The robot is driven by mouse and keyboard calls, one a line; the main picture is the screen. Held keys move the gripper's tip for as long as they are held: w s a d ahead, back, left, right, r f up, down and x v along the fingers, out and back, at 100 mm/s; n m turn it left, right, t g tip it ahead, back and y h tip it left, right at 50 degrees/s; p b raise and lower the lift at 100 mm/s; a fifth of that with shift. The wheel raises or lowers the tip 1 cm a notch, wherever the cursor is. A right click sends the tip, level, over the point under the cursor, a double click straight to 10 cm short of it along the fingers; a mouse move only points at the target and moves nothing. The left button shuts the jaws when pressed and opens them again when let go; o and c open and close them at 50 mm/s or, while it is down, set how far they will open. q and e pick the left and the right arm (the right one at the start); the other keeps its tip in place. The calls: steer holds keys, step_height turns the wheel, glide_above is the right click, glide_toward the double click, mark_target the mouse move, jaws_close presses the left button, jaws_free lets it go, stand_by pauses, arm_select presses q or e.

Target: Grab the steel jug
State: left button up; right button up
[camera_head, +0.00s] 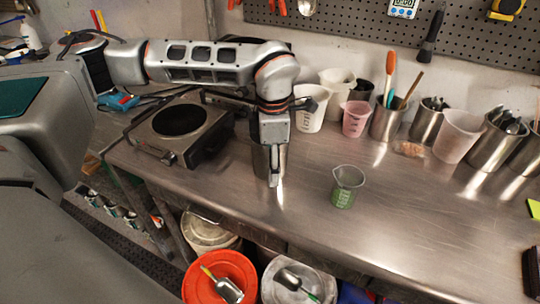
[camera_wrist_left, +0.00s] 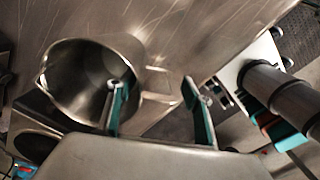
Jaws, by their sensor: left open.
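The steel jug (camera_wrist_left: 72,72) stands open-mouthed on the steel bench in the left wrist view, its handle (camera_wrist_left: 162,72) on its right side. In the head view the jug (camera_head: 257,160) is mostly hidden behind my left gripper (camera_head: 273,181), which points down at it. In the left wrist view my left gripper (camera_wrist_left: 154,90) is open. One finger overlaps the jug's mouth near the rim, and the other shows past the handle. The handle lies between the fingers in the picture; I cannot tell whether they touch it. My right gripper is not in view.
A hotplate (camera_head: 182,130) sits left of the jug. A clear beaker with green contents (camera_head: 346,186) stands to the right. White cups, a pink cup (camera_head: 355,118) and steel tool pots (camera_head: 388,120) line the back. The bench's front right is clear. Buckets stand below.

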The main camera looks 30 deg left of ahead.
arm_select(q)
step_height(320, 180, down, 3)
steer(key=shift+f, duration=0.2)
jaws_close()
steer(key=shift+r, duration=0.1)
